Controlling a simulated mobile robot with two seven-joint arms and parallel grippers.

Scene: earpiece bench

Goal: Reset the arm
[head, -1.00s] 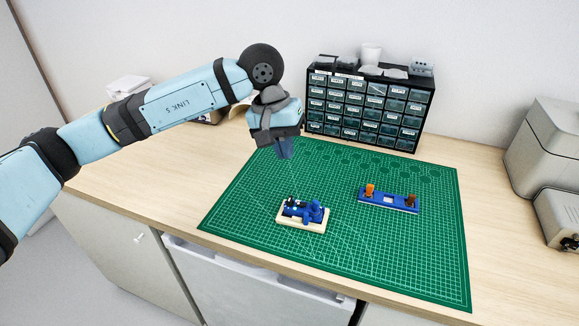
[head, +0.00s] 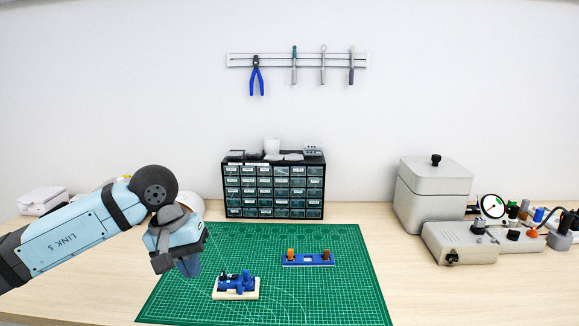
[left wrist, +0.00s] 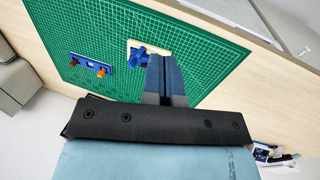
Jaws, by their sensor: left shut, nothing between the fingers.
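My left gripper (head: 190,266) is shut and empty, held above the left part of the green cutting mat (head: 345,300). Its closed fingers (left wrist: 172,80) also show in the left wrist view. A cream base with blue parts on it (head: 236,287) lies on the mat, a little right of the gripper in the head view. It shows beyond the fingertips in the left wrist view (left wrist: 133,48). A blue holder with an orange and a brown piece (head: 308,260) lies farther back on the mat. My right gripper does not show.
A black drawer cabinet (head: 273,190) stands behind the mat. A grey lidded box (head: 432,192) and a grey device (head: 460,245) stand at the right, beside several small knobbed items. Tools hang on a wall rail (head: 297,60). The bench between mat and grey device is clear.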

